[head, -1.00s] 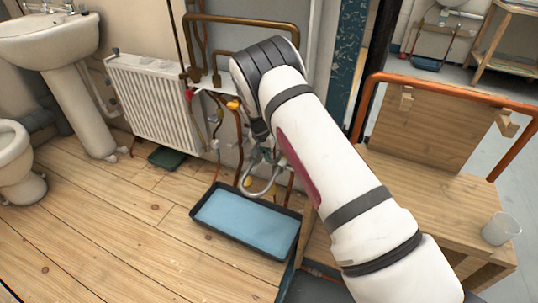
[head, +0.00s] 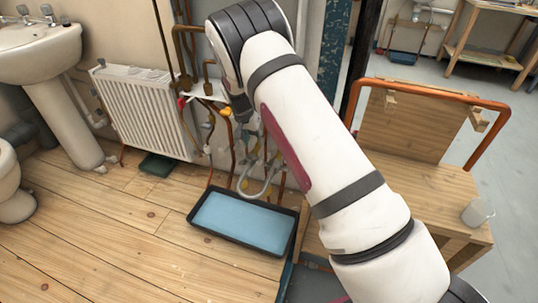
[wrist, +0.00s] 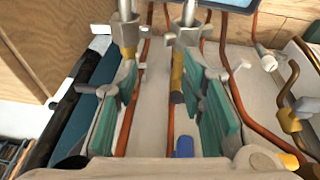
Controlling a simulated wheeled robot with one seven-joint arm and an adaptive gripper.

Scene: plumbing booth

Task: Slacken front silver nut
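In the wrist view my gripper (wrist: 160,95) is open, its two teal-padded fingers well apart with nothing held between them. A silver nut fitting (wrist: 127,38) is near the left fingertip, and a second silver fitting (wrist: 188,36) is near the right fingertip. I cannot tell whether either finger touches them, nor which is the front nut. A brass section (wrist: 177,78) lies in line with the right fitting, between the fingers. In the head view a silver U-shaped pipe (head: 256,192) hangs above the tray; my arm hides most of the gripper.
A black tray with a blue inside (head: 243,220) lies on the wooden floor below the pipes. Copper pipes (wrist: 244,112) run close to the right finger. A white radiator (head: 143,112) stands left, and a wooden bench (head: 430,205) with a cup (head: 477,212) stands right.

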